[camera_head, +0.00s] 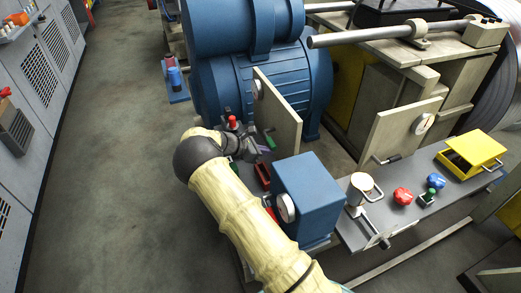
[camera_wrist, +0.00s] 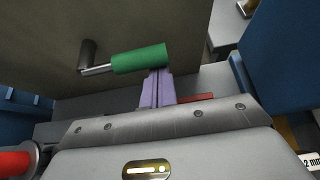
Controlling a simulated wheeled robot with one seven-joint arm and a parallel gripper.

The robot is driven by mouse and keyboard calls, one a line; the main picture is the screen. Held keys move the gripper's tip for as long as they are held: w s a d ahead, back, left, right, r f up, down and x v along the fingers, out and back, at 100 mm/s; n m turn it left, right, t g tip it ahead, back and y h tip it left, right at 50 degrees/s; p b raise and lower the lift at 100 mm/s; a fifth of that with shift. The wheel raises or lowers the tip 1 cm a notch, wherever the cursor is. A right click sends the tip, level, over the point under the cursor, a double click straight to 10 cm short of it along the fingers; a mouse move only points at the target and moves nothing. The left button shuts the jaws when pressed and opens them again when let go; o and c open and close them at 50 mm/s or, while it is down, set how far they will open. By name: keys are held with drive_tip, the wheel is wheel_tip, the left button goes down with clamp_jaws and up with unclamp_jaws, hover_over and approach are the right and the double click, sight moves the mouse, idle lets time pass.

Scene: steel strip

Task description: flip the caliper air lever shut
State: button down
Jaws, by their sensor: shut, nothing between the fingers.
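A lever with a green grip (camera_wrist: 140,58) on a short metal rod sticks out from a dark pivot on a beige panel in the wrist view. It lies nearly level, its grip end to the right. In the head view, the green grip (camera_head: 270,141) shows small at the foot of the upright panel. My gripper (camera_wrist: 157,76) is shut and empty. Its lavender fingertips are just under the right end of the grip; I cannot tell whether they touch it. In the head view, my wrist and forearm hide part of this area.
A blue box (camera_head: 308,190) with a round dial stands right of my gripper. The upright panel (camera_head: 277,115) rises behind the lever. A red knob (camera_head: 232,120) is close to my wrist. The grey bench at right holds red and blue knobs and a yellow box (camera_head: 470,152).

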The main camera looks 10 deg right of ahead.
drive_tip(key=shift+d, duration=0.1)
idle(0.3)
drive_tip(key=shift+r, duration=0.15)
drive_tip(key=shift+a+p, duration=0.2)
drive_tip(key=shift+p, duration=0.15)
drive_tip(key=shift+d+r, duration=0.1)
drive_tip(key=shift+r, duration=0.1)
